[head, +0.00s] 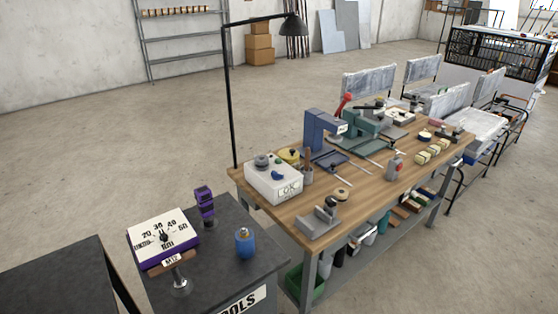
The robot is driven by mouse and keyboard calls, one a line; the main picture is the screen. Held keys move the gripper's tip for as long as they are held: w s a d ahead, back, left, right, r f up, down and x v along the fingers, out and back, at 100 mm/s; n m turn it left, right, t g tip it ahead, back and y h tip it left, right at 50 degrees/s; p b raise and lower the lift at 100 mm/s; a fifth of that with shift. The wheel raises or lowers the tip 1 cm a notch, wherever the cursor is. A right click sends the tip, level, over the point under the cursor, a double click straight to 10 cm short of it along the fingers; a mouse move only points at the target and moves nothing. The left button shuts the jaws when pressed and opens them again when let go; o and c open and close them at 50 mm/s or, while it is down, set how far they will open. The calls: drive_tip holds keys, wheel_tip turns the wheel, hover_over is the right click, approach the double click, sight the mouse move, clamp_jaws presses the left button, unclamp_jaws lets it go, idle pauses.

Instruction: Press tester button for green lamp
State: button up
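I cannot tell for certain which thing is the tester. A white box marked "OK" (262,183) stands at the left end of the wooden workbench (380,205). On its top are a grey round part (262,160) and a small blue part (277,175). I see no lit green lamp and cannot make out a button for certain. My gripper is not in view.
A purple stacked part (204,203) and a blue container (245,244) stand on the cabinet. A blue press (319,133), a green press (362,128) and a grey fixture (318,222) stand on the bench. A black lamp post (229,100) rises behind it.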

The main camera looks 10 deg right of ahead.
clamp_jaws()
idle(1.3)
